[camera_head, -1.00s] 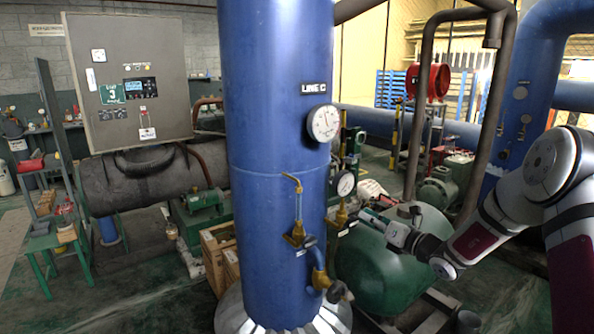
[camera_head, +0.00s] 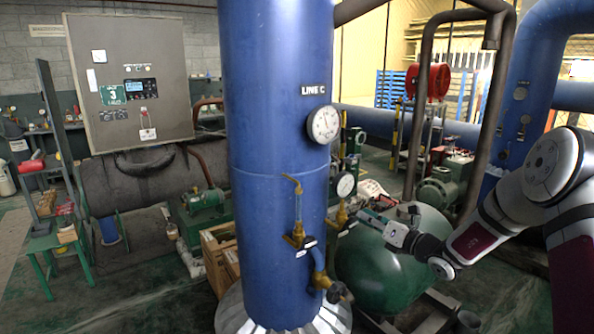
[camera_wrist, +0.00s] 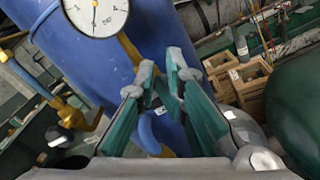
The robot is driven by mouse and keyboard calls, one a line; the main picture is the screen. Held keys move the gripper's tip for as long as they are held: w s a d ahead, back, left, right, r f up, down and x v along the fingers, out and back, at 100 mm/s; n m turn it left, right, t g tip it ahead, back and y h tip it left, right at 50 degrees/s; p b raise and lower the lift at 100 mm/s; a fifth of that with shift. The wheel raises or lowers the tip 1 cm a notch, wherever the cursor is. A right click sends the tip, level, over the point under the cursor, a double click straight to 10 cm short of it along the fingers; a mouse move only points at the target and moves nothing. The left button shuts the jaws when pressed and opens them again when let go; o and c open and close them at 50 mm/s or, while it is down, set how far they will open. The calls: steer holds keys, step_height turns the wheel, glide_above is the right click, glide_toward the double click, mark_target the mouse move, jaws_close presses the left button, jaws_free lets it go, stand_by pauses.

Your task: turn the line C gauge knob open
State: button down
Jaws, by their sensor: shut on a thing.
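The blue line C column (camera_head: 278,110) carries a small white gauge (camera_head: 346,186) low on its right side, with a brass valve (camera_head: 342,214) below it. The small dark gauge knob (camera_head: 348,225) is at that valve. My gripper (camera_head: 361,212) reaches in from the right with its fingertips at the knob. In the wrist view, the gauge (camera_wrist: 95,13) is at the upper left, and its brass stem (camera_wrist: 129,49) runs down behind the fingers. My gripper's teal-padded fingers (camera_wrist: 165,88) are closed on the knob, which they largely hide. The knob's exact angle cannot be told.
A larger gauge (camera_head: 323,124) sits higher on the column. A second brass valve (camera_head: 299,236) and a lower pipe fitting (camera_head: 322,280) stand left of and below the knob. A green tank (camera_head: 392,268) lies under my arm. Wooden crates (camera_head: 222,250) stand behind the column.

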steer(key=shift+s+a+r+p, duration=0.15)
steer(key=shift+a+r+p, duration=0.05)
steer(key=shift+a+r, duration=0.25)
steer(key=shift+s+a+r+p, duration=0.2)
steer(key=shift+a+r, duration=0.1)
steer(key=shift+a, duration=0.25)
steer(key=shift+a+r, duration=0.1)
steer(key=shift+a, duration=0.05)
steer(key=shift+s+a+p, duration=0.3)
steer(key=shift+a+p, duration=0.1)
steer(key=shift+p, duration=0.05)
steer(key=shift+r, duration=0.15)
steer(key=p+v, duration=0.3)
steer(key=v, duration=0.3)
steer(key=shift+d, duration=0.35)
steer(key=shift+w, duration=0.15)
